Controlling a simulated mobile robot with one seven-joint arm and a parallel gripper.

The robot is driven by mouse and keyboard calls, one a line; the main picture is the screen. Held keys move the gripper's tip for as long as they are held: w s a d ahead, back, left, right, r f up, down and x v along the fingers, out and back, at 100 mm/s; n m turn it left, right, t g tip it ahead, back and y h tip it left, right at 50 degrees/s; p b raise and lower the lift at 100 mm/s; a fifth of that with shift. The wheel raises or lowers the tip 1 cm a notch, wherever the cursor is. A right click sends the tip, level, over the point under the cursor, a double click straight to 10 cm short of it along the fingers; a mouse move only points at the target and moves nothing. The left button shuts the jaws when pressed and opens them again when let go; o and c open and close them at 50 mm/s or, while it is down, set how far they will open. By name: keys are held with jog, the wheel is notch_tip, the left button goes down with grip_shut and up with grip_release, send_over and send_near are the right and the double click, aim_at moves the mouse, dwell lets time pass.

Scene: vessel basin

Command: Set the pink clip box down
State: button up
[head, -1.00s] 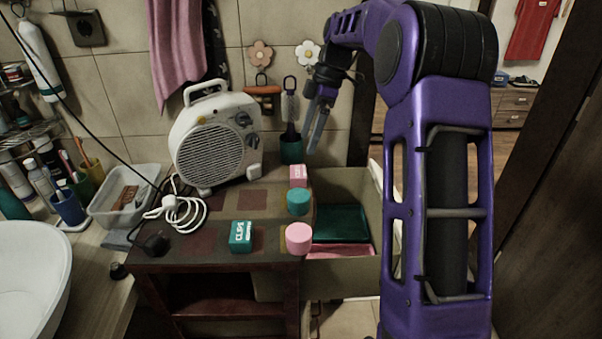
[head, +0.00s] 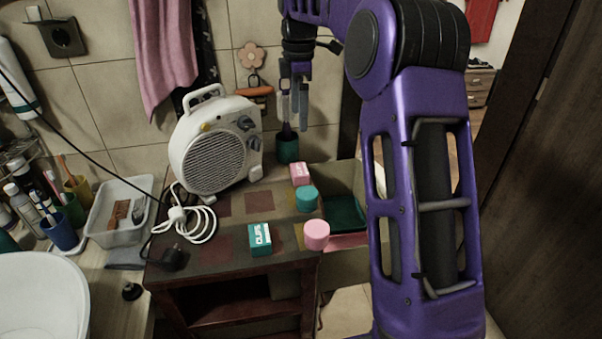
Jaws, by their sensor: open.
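The pink clip box (head: 300,173) rests on the dark wooden cabinet top (head: 233,235), near its right edge and behind the teal round jar (head: 306,199). My gripper (head: 294,126) hangs above and behind the box, fingers pointing down. Its fingers are apart with nothing between them. It is clear of the pink box. A teal clip box (head: 260,239) lies at the front of the cabinet top, and a pink round jar (head: 316,235) stands at the front right edge.
A white fan heater (head: 215,147) with a coiled cable (head: 195,221) stands at the back left of the cabinet top. A bin (head: 340,178) holding dark green and pink things sits right of the cabinet, partly hidden by my arm. A green-based brush (head: 287,147) is behind my gripper.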

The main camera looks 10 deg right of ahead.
jog(key=b, duration=0.2)
send_over(299, 169)
jog(key=f, duration=1.2)
jog(key=shift+s, duration=0.2)
jog(key=shift+w+f, duration=0.15)
jog(key=shift+f, duration=1.2)
jog(key=shift+w+f, duration=0.1)
jog(key=shift+f, duration=1.25)
jog(key=c, duration=1.4)
jog(key=shift+r, duration=0.15)
